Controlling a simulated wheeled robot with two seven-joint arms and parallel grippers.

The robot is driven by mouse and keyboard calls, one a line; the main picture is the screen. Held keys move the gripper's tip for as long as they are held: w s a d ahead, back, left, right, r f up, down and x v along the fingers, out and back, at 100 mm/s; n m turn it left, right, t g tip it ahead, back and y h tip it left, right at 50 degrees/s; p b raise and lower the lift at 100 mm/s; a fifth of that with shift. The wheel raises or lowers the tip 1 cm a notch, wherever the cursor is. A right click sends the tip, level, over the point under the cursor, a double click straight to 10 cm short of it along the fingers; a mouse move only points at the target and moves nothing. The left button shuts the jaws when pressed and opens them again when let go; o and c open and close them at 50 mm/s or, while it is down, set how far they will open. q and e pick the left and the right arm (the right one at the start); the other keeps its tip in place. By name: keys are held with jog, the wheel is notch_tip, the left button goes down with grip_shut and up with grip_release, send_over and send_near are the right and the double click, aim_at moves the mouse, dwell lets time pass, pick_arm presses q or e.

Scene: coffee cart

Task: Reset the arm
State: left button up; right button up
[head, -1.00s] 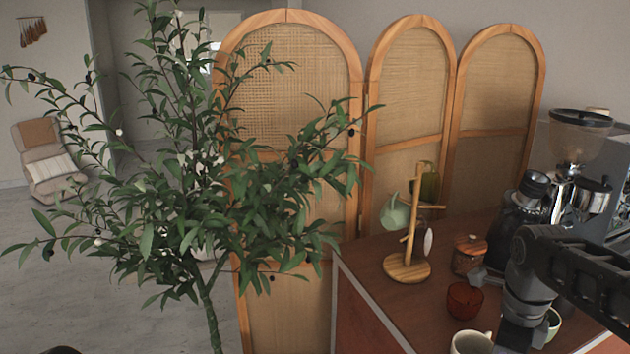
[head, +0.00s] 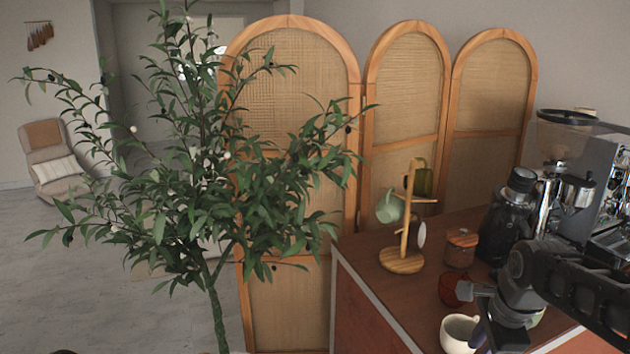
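My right arm comes in from the right edge over the counter. Its gripper (head: 484,318) points down and left, beside the white cup (head: 459,334) and in front of the red glass cup (head: 453,289). The fingers are dark and small here, and I cannot tell whether they are open or shut. My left gripper is not in view.
A wooden mug tree (head: 403,261) with hanging mugs stands on the brown counter (head: 365,254). A leafy plant (head: 215,205) and a folding screen (head: 405,100) stand left and behind.

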jog(key=w+a+f+n+t+y, duration=0.1)
jog(key=w+a+f+n, duration=0.2)
jog(key=a+f+n, duration=0.3)
jog(key=w+a+f+n+t+y, duration=0.1)
jog(key=w+a+f+n, duration=0.25)
jog(key=f, duration=0.45)
jog(key=s+a+f+n, duration=0.45)
jog(key=a+f, duration=0.25)
jog(key=f, duration=0.4)
jog(key=s+a+f+n+g, duration=0.1)
jog(key=s+a+f, duration=0.2)
jog(key=s, duration=0.4)
jog(key=s+a+f+n+g+y, duration=0.1)
jog(key=s+a+f+g, duration=0.1)
jog(key=s+a+f, duration=0.2)
jog(key=s+a+f+n+g+y, duration=0.1)
jog(key=s+a+f+n, duration=0.1)
jog(key=s+a+f, duration=0.2)
jog(key=s+f, duration=0.3)
jog(key=s, duration=0.3)
jog(key=shift+s+a+f, duration=0.15)
jog(key=shift+s+f, duration=0.1)
jog(key=shift+s, duration=0.15)
jog(key=shift+o, duration=0.6)
